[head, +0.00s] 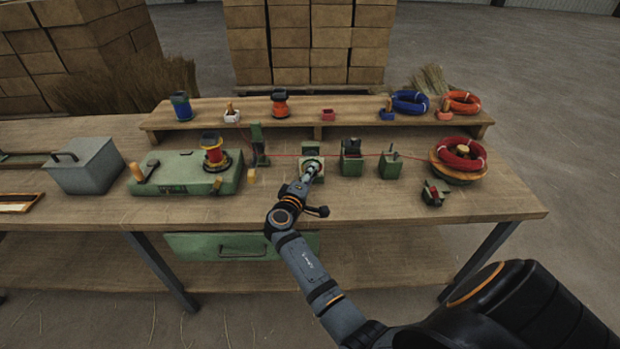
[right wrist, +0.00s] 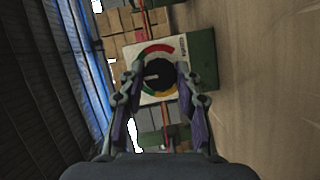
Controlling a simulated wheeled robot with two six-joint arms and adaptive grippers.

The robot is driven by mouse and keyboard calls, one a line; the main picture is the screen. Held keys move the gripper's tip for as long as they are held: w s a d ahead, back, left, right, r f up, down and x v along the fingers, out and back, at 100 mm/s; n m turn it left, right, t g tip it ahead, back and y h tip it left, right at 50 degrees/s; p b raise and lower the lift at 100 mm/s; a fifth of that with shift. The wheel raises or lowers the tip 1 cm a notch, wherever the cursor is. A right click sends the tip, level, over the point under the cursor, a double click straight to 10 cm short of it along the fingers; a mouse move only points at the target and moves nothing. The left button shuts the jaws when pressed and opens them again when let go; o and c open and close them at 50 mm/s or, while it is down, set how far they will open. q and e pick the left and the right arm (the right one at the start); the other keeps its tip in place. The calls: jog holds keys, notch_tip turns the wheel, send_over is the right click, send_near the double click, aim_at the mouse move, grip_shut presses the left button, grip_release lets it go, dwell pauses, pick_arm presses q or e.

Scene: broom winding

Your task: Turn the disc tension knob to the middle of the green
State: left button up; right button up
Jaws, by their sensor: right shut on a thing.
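The disc tension knob (right wrist: 161,74) is black and round, with a pale pointer mark toward its left in the right wrist view. It sits on a white dial face (right wrist: 134,54) with red, yellow and green arcs around it, partly hidden by my fingers. The dial's green box (right wrist: 203,50) also shows in the head view, with its pale face (head: 306,162) toward me. My right gripper (right wrist: 160,84) is shut on the knob, one finger on each side; in the head view its tip (head: 313,170) meets the face. My left gripper is not in view.
A red strand runs along the workbench (head: 400,205) past several green devices to the red coil (head: 462,154) at the right. A green machine with a spool (head: 214,155) stands left of the dial. The front bench edge is mostly clear.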

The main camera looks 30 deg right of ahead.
dwell(0.3)
jog(key=o, duration=1.2)
jog(key=shift+c, duration=0.2)
